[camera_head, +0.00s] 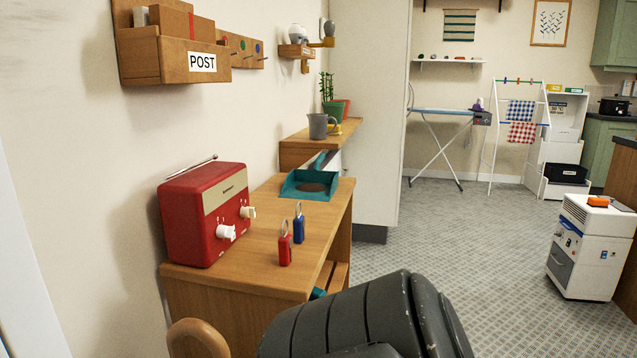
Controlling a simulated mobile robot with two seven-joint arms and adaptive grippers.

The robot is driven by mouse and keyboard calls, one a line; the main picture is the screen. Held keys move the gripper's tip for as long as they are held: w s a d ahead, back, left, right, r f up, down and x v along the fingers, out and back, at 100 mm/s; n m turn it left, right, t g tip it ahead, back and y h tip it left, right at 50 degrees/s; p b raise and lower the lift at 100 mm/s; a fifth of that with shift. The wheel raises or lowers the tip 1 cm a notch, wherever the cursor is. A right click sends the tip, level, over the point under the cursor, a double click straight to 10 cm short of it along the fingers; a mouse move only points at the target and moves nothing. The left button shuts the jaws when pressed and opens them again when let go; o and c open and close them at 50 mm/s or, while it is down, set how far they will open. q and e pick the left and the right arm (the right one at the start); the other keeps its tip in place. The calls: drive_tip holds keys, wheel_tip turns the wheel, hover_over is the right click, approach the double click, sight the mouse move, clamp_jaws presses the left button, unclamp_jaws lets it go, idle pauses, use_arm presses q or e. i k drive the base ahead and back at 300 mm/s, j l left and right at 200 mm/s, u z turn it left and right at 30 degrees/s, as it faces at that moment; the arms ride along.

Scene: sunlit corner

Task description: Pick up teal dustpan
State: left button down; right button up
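The teal dustpan (296,190) lies on the far end of the wooden table against the left wall. Its open pan faces me, and a dark brown patch shows on its floor. Its handle (319,160) rises at the back, near the wooden shelf behind it. Nothing touches the dustpan from my side.
On the table (262,262) stand a red radio (190,222), a red padlock-like tag (285,250) and a blue one (298,228). A white cabinet (590,250) stands right; the floor between is clear.

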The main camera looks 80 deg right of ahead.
sight(315, 184)
drive_tip(key=i+z, duration=0.1)
drive_tip(key=z, duration=2.5)
drive_tip(key=k, duration=0.6)
drive_tip(key=i+l+z, duration=0.15)
drive_tip(key=z, duration=1.2)
drive_tip(key=i+j, duration=0.15)
drive_tip(key=i, duration=0.35)
drive_tip(key=i+j, duration=0.2)
drive_tip(key=i, duration=0.3)
drive_tip(key=i+j, duration=0.15)
drive_tip(key=i, duration=0.3)
drive_tip(key=i+j, duration=0.1)
drive_tip(key=i, duration=1.65)
drive_tip(key=i+u, duration=0.1)
drive_tip(key=i, duration=0.4)
drive_tip(key=i+l+u, duration=0.1)
drive_tip(key=i, duration=0.4)
drive_tip(key=i+l+u, duration=0.1)
drive_tip(key=i, duration=0.4)
drive_tip(key=i+u, duration=0.1)
drive_tip(key=u, duration=1.7)
